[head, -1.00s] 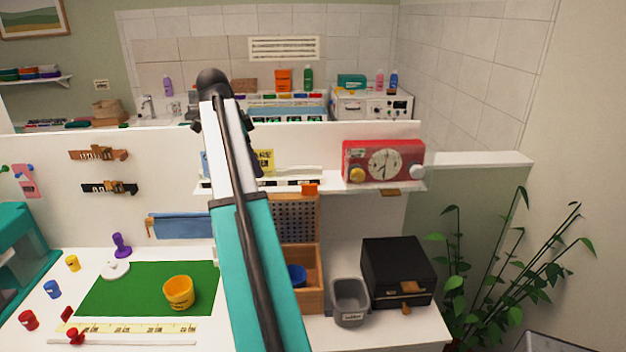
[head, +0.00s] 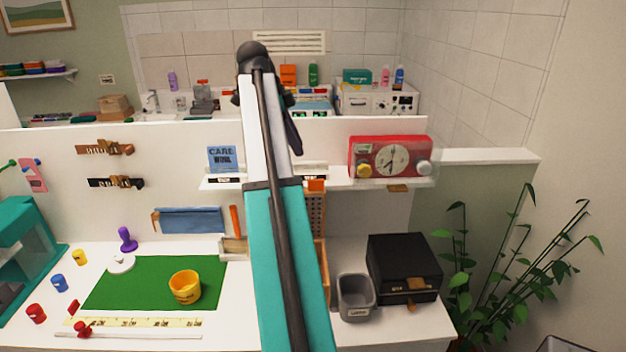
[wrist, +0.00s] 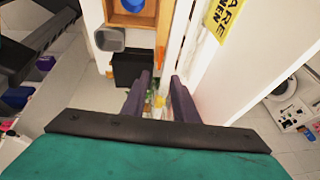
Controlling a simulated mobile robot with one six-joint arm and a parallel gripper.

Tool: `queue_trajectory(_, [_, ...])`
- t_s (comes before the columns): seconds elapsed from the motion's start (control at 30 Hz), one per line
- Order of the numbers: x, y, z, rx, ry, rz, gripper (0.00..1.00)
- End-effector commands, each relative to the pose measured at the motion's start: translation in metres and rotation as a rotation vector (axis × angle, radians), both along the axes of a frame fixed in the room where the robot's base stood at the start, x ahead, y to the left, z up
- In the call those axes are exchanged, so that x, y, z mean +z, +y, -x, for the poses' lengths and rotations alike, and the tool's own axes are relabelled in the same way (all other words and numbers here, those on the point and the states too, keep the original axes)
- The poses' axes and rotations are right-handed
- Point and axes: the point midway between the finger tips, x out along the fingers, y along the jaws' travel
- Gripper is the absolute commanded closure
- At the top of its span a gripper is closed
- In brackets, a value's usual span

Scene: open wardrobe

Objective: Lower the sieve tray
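The perforated grey panel in a wooden frame, which looks like the sieve tray (head: 315,214), stands upright under the shelf in the head view. An orange tab (head: 316,185) is at its top. My arm hides its left part and most of the wooden box below. In the wrist view the wooden box (wrist: 118,18) shows at the top with a blue cup (wrist: 132,4) in it; I cannot make out the perforated panel there. My gripper (wrist: 161,80) is open, its two dark fingers apart with nothing held between them. In the head view it is mostly hidden by my arm.
A grey bin (head: 356,300) and black box (head: 404,268) stand right of the wooden box. Above, a shelf (head: 350,185) carries a red clock radio (head: 375,157). A yellow cup (head: 185,289) stands on the green mat (head: 125,285). A plant (head: 490,260) is at right.

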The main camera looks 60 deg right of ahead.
Motion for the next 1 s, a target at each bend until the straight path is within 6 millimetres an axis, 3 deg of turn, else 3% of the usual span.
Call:
queue_trajectory(0.43, [-0.025, -0.007, 0.007, 0.001, 0.001, -0.001, 0.73])
queue_trajectory(1.0, [-0.089, -0.028, 0.024, 0.002, 0.001, -0.003, 0.73])
